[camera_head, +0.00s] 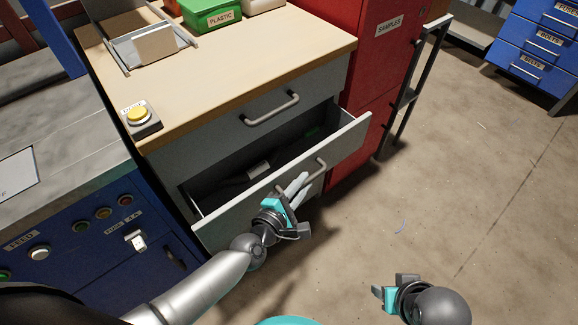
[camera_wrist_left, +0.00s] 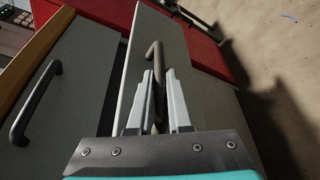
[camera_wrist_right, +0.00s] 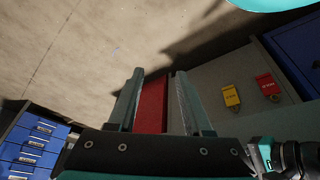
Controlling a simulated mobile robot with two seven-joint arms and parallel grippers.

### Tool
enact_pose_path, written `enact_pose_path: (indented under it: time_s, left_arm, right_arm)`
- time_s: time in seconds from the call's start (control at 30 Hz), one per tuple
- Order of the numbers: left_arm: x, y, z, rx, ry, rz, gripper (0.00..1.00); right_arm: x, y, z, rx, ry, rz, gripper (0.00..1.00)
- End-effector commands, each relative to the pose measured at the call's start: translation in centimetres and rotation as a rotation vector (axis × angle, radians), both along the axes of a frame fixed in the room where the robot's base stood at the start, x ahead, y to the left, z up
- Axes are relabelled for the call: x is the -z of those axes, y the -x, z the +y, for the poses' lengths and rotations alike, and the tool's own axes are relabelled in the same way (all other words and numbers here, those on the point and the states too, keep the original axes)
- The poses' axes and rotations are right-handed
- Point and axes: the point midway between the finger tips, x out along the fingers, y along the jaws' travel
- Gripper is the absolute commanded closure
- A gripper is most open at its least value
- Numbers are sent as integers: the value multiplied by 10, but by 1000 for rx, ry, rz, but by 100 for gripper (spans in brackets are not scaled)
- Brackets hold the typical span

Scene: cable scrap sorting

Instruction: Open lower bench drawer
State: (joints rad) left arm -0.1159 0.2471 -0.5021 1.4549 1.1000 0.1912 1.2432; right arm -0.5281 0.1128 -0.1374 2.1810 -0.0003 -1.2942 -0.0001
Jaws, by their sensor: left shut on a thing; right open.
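The lower bench drawer (camera_head: 345,139) is pulled partway out of the grey bench, and its dark inside shows from above. Its bar handle (camera_head: 318,170) is on the front panel. My left gripper (camera_head: 298,188) is shut on this handle; in the left wrist view the handle (camera_wrist_left: 154,56) passes between the two fingers (camera_wrist_left: 156,105). The upper drawer (camera_head: 220,130) is closed, with its own bar handle (camera_head: 271,109). My right gripper (camera_head: 388,287) is open and empty over the floor, with its fingers (camera_wrist_right: 158,98) apart in the right wrist view.
The bench top (camera_head: 250,62) carries a yellow button box (camera_head: 139,117), a tray and a green PLASTIC bin (camera_head: 212,13). A red SAMPLES cabinet (camera_head: 370,60) stands right of the bench. A blue panel (camera_head: 100,245) is at left.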

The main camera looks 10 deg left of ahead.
Motion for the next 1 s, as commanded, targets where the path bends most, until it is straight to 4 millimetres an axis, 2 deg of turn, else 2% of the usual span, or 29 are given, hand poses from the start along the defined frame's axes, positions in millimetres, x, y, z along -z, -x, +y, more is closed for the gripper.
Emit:
enact_pose_path:
  time_s: [0.03,0.2,0.5,0.7,1.0]
  left_arm:
    - [0,10,-12,1,6,8,100]
    - [0,37,-46,2,4,8,100]
    - [1,68,-87,2,2,5,100]
    - [1,78,-99,2,-1,3,100]
    - [1,80,-102,2,-2,3,100]
  right_arm:
    - [4,1,0,0,1,11,50]
    - [19,4,0,-1,3,31,50]
    - [27,6,0,-2,5,39,50]
    - [28,6,0,-2,5,41,50]
    - [28,6,0,-2,5,41,50]
